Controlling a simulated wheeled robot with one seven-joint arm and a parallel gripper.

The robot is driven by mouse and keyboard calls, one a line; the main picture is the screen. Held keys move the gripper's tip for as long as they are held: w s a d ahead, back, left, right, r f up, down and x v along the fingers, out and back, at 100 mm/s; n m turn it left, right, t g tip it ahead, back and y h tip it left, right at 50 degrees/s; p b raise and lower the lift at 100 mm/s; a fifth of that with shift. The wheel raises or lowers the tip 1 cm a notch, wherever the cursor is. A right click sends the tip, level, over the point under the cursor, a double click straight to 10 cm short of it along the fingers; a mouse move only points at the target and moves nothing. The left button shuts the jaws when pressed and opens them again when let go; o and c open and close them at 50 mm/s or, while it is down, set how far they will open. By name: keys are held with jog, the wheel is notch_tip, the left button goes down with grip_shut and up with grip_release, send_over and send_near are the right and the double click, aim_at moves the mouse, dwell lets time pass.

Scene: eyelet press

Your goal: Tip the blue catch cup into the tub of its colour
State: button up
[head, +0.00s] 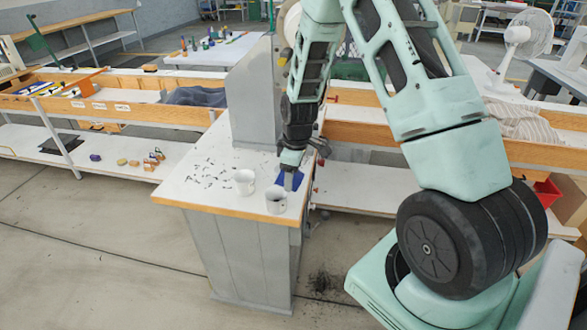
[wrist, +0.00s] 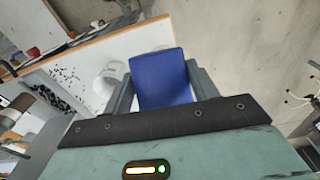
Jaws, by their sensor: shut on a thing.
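The blue catch cup (wrist: 161,78) is between the two grey fingers of my gripper (wrist: 160,84) in the wrist view. The fingers are shut on its sides. In the head view my gripper (head: 291,178) points down at the right side of the white-topped bench, with the blue cup (head: 297,180) partly hidden behind the fingers. I cannot tell whether the cup touches the bench, nor what is inside it. I cannot make out a blue tub in either view.
A white mug (head: 244,182) and a grey mug (head: 276,201) stand on the bench (head: 185,190), close to my gripper. Small dark bits (head: 208,175) are scattered to the left. A grey upright panel (head: 252,95) rises behind. A red bin (head: 546,192) is at far right.

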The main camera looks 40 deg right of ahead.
jog(key=shift+w+a+r+g+h+p, duration=0.15)
jog(key=shift+r+g+h+p, duration=0.35)
jog(key=shift+p, duration=0.4)
jog(key=shift+w+a+r+g+h+p, duration=0.25)
jog(key=shift+g+p, duration=0.35)
jog(key=shift+p, duration=0.35)
jog(key=shift+w+a+r+g+h+p, duration=0.15)
jog(key=shift+w+g+h+p, duration=0.2)
jog(key=shift+g+h, duration=0.3)
jog(key=shift+w+a+f+g+h+p, duration=0.15)
jog(key=shift+w+g+h+p, duration=0.2)
jog(key=shift+g, duration=0.5)
jog(key=shift+r, duration=0.1)
dwell(1.5)
